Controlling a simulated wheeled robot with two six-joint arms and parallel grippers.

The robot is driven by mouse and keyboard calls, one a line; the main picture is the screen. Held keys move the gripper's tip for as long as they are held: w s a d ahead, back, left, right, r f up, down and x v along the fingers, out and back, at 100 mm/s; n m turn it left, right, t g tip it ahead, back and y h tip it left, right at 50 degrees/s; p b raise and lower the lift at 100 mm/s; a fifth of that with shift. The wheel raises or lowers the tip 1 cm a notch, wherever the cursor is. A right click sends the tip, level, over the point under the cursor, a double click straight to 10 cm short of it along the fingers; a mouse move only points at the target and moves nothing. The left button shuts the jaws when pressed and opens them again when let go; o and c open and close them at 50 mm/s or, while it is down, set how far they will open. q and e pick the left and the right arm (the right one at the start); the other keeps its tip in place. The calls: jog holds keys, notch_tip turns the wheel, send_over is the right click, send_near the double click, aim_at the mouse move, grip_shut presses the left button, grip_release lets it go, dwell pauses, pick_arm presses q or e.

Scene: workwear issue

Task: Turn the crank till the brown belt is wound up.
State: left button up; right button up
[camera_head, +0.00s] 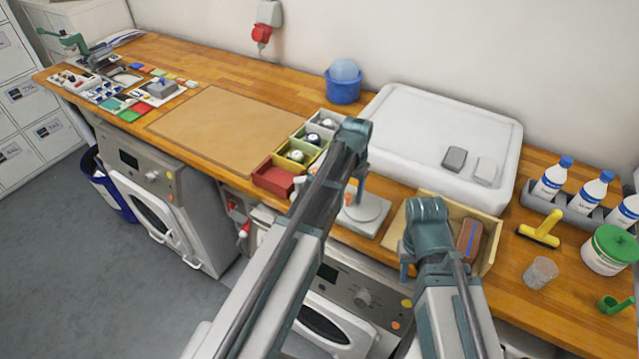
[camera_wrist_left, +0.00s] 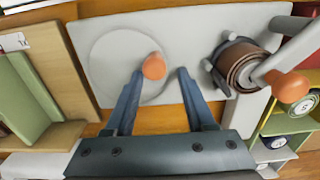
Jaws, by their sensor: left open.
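The winder shows in the left wrist view as a pale base plate (camera_wrist_left: 195,30) with a round disc (camera_wrist_left: 110,62) and an orange knob (camera_wrist_left: 154,66) on it. The brown belt (camera_wrist_left: 240,66) is seen as a coiled roll between grey pegs, to the right. A pale arm with a second orange knob (camera_wrist_left: 287,86) reaches across beside the roll. My left gripper (camera_wrist_left: 158,74) is open, its fingertips either side of the first knob with gaps showing. In the head view my left arm partly hides the winder (camera_head: 370,212). My right gripper (camera_head: 406,268) hangs over the wooden tray; its fingers are unclear.
A wooden tray (camera_head: 488,257) holds a brown item with a blue stripe (camera_head: 467,240). Small coloured bins (camera_head: 272,180) stand left of the winder. A white basin (camera_head: 440,115) lies behind. Bottles (camera_head: 552,180) and a green-lidded tub (camera_head: 608,250) stand right. A brown mat (camera_head: 222,130) is clear.

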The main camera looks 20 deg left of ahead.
pick_arm(q)
jog(key=shift+r, duration=0.1)
notch_tip(320, 180, up, 8)
jog(key=p, duration=0.8)
jog(key=s+d+f+b, duration=0.2)
jog(key=s+d, duration=0.2)
jog(key=s, duration=0.6)
jog(key=s+d+f+m+y+b, duration=0.1)
jog(key=s+d+f+b, duration=0.2)
jog(key=s, duration=0.7)
jog(key=shift+s+d+f+m, duration=0.2)
jog(key=shift+d+m, duration=0.1)
jog(key=shift+d, duration=0.7)
jog(key=shift+w, duration=0.1)
